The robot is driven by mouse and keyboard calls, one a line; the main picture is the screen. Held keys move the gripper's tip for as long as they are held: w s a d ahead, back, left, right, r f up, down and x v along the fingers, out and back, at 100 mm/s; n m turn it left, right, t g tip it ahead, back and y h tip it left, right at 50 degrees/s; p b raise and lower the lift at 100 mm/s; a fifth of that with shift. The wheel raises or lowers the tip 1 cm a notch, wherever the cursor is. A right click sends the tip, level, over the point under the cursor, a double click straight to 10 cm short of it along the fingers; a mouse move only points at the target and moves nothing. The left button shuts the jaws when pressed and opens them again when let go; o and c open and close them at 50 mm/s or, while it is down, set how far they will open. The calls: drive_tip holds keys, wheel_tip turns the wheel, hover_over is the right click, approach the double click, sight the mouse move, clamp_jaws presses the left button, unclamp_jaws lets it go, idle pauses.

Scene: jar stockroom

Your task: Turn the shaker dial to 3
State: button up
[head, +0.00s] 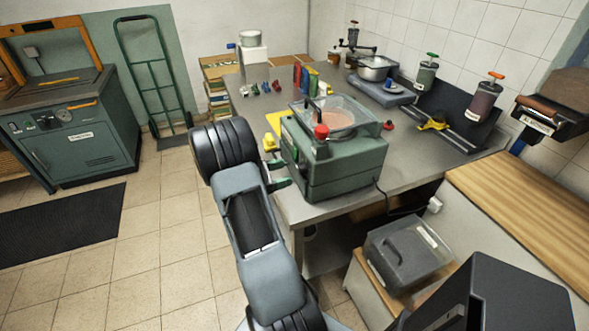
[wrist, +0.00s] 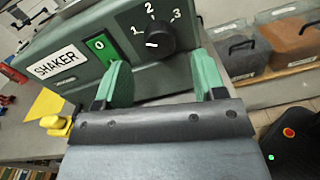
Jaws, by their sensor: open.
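The green shaker (head: 335,160) stands on the grey worktable with a clear-lidded bowl and a red knob on top. In the wrist view its front panel shows a SHAKER label, a green switch (wrist: 100,46) marked 0, and the black dial (wrist: 153,37) with numbers 1, 2 and 3 around it. A white mark shows on the dial's lower left, apart from the 3; its exact setting is unclear. My gripper (wrist: 163,78) is open, its green fingers either side of and short of the dial, nothing between them. In the head view my arm partly hides the gripper (head: 279,183) beside the shaker.
The grey worktable (head: 420,155) carries small coloured items, a pot (head: 377,68) and dispensers behind the shaker. A yellow piece (wrist: 55,122) lies left of it. A lidded bin (head: 405,255) stands low at right. Tiled floor (head: 150,260) is free at left.

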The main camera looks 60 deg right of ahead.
sight(298, 170)
drive_tip(key=shift+x, duration=2.15)
drive_tip(key=c, duration=0.9)
